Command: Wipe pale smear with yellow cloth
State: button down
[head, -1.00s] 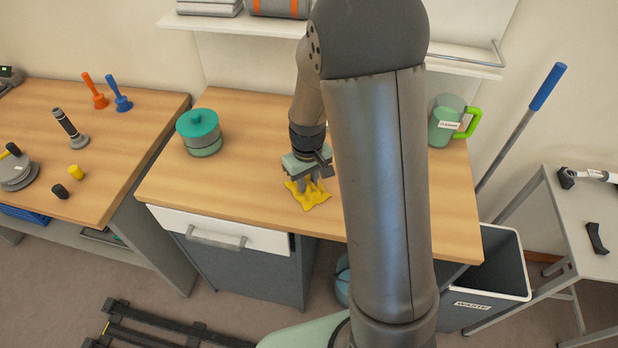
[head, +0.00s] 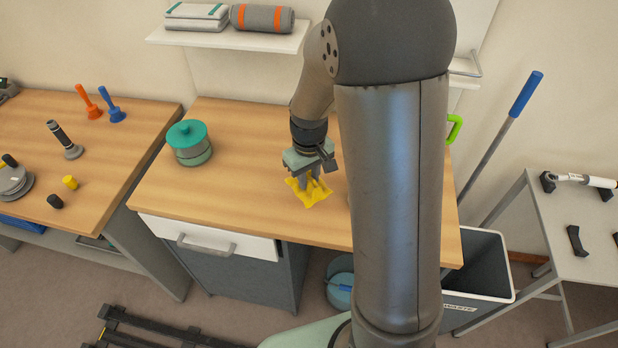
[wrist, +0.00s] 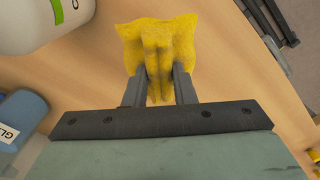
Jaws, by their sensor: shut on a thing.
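My gripper (head: 311,182) is shut on the yellow cloth (head: 309,193) over the front middle of the wooden worktop (head: 240,190). In the wrist view the cloth (wrist: 157,38) is bunched and creased between the two fingers, with its loose edges spreading beyond them. I cannot tell for sure whether its lower edge touches the worktop. I do not make out the pale smear in either view; my arm hides part of the worktop's right side.
A teal-lidded pot (head: 189,143) stands at the worktop's left. A green handle (head: 454,129) shows beside my arm. In the wrist view, a white container (wrist: 55,20) and a blue labelled one (wrist: 20,118) are at left. A waste bin (head: 485,285) stands at right.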

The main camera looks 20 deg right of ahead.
jog(key=shift+r+p, duration=0.45)
jog(key=shift+r, duration=0.55)
